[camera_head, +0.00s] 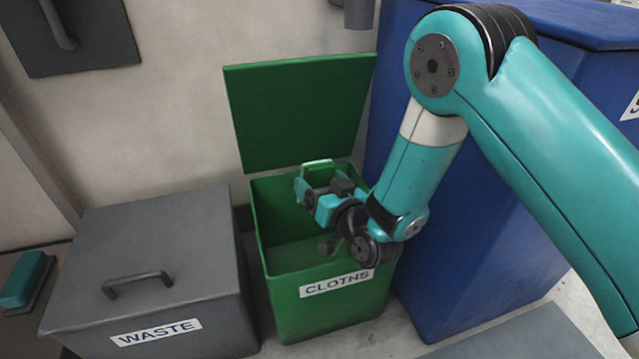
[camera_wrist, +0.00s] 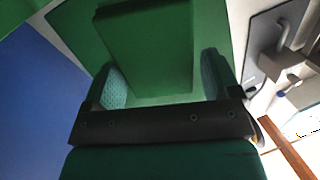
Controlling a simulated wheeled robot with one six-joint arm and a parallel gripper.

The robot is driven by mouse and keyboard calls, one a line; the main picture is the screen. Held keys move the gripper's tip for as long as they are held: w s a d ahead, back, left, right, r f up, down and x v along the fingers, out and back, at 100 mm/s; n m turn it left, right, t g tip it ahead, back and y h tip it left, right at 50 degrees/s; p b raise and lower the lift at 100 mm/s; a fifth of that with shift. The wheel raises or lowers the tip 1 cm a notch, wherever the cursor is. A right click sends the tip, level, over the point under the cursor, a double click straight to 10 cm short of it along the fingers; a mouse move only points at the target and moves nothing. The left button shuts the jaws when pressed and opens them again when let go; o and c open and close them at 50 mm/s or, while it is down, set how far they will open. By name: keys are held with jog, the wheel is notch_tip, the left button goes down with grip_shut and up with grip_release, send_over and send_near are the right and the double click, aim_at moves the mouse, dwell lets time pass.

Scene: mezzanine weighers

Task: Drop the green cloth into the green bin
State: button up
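The green bin (camera_head: 330,312), labelled CLOTHS, stands in the middle of the head view with its lid (camera_head: 298,110) raised at the back. The part of its floor that shows looks bare. My gripper (camera_head: 308,186) is over the bin's mouth, near the back rim. In the wrist view the two fingers of my gripper (camera_wrist: 165,80) stand apart, with a dark green slab (camera_wrist: 150,45) between and beyond them. I cannot tell whether this slab is the green cloth or part of the bin, nor whether the fingers press on it. No other green cloth is clearly visible.
A grey WASTE bin (camera_head: 160,235) with a closed lid and handle stands left of the green bin. A tall blue bin (camera_head: 470,250) stands close on the right. A teal block (camera_head: 24,280) lies at the far left. The wall is right behind.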

jog(key=shift+o, duration=1.1)
notch_tip(320, 180, up, 20)
jog(key=p, duration=1.5)
jog(key=s+r+n+g+y, duration=0.1)
jog(key=s+r+n+g, duration=0.2)
jog(key=s+r+g, duration=0.45)
jog(key=s+d+r+g+h, duration=0.2)
jog(key=s+d+g+h, duration=0.15)
jog(key=s+d, duration=0.5)
jog(key=s+d+r+g+h, duration=0.25)
jog(key=s+d+g, duration=0.2)
jog(key=s, duration=0.75)
notch_tip(320, 180, up, 38)
jog(key=d+p, duration=0.1)
jog(key=p, duration=3.6)
jog(key=shift+s+f+p, duration=0.2)
jog(key=shift+s+p, duration=0.15)
jog(key=shift+s, duration=0.05)
